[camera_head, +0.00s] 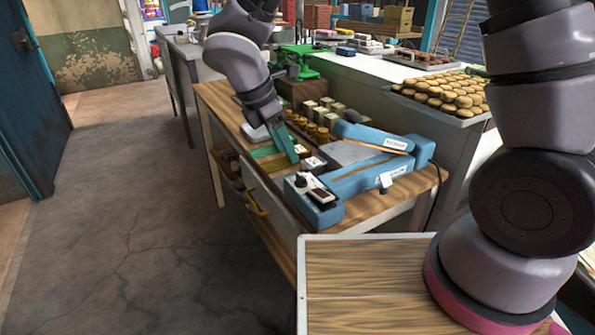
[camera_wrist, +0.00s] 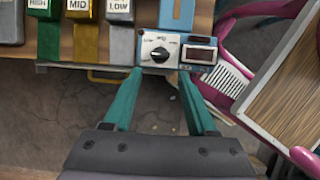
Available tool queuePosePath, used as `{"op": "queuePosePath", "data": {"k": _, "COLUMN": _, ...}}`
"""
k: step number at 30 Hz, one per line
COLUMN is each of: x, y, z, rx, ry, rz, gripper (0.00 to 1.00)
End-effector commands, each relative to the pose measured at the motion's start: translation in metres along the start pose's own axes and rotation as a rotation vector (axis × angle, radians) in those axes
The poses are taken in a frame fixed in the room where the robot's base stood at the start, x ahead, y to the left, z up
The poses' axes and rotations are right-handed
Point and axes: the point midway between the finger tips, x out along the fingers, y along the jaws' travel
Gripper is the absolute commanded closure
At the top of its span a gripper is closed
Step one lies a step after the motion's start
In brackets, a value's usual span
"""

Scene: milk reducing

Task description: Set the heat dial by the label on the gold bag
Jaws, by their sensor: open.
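The blue heat sealer (camera_head: 355,180) lies on the wooden bench, its upper arm raised. Its white control panel carries a black dial (camera_wrist: 160,53), with a dark display window (camera_wrist: 198,54) to the right. The dial markings are too small to read surely. The gold bag (camera_wrist: 86,42) lies left of the panel in the wrist view, with a label reading MID above it. My gripper (camera_wrist: 160,75) is open and empty, its teal fingers either side of and just short of the dial in the picture. In the head view my gripper (camera_head: 286,147) is over the bench's front edge, left of the panel.
A green bag (camera_wrist: 48,40) by a HIGH label and a silver bag (camera_wrist: 121,42) by a LOW label flank the gold one. Several small jars (camera_head: 318,132) stand behind. A tray of cookies (camera_head: 440,97) is on the far counter. The floor at left is clear.

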Motion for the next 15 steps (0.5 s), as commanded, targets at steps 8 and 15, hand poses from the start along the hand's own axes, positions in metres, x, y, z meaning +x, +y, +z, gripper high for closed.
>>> {"op": "queuePosePath", "data": {"k": 8, "x": 0.054, "y": -0.001, "z": 0.001, "rx": 0.002, "ry": -0.002, "rz": -0.005, "gripper": 0.43}}
{"op": "queuePosePath", "data": {"k": 15, "x": 0.080, "y": -0.001, "z": 0.001, "rx": 0.003, "ry": -0.001, "rz": -0.003, "gripper": 0.43}}
